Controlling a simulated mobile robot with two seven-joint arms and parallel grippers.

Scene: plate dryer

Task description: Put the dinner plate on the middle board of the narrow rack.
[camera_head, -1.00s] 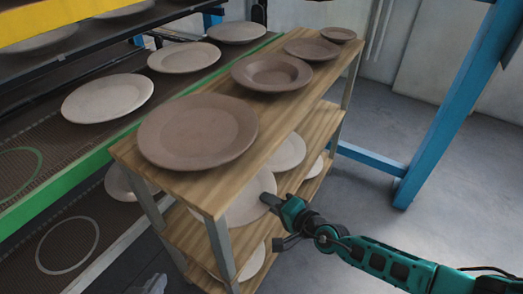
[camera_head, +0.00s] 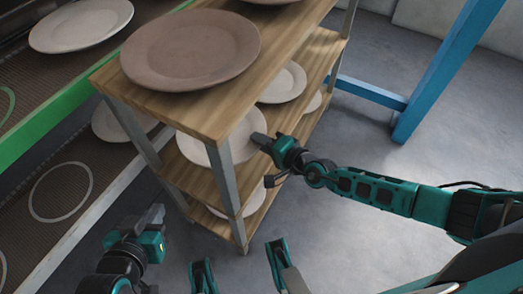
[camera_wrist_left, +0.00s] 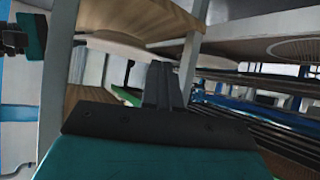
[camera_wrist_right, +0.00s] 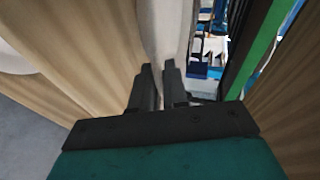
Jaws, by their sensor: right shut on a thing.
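A pale round dinner plate (camera_head: 225,138) lies at the middle board (camera_head: 195,172) of the narrow wooden rack, partly hidden by a front post and the top board. My right gripper (camera_head: 260,140) is shut on its right rim. In the right wrist view, the plate (camera_wrist_right: 165,30) runs between the two close fingertips (camera_wrist_right: 160,75). Whether the plate rests fully on the board cannot be told. My left gripper (camera_head: 152,216) is low, left of the rack's front, away from the plate. In the left wrist view its fingers (camera_wrist_left: 165,80) are together and empty.
A large brown plate (camera_head: 190,50) sits on the top board. Another pale plate (camera_head: 283,82) lies farther back on the middle board, and one (camera_head: 240,202) on the bottom board. The dryer's green rail (camera_head: 50,130) is close left.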

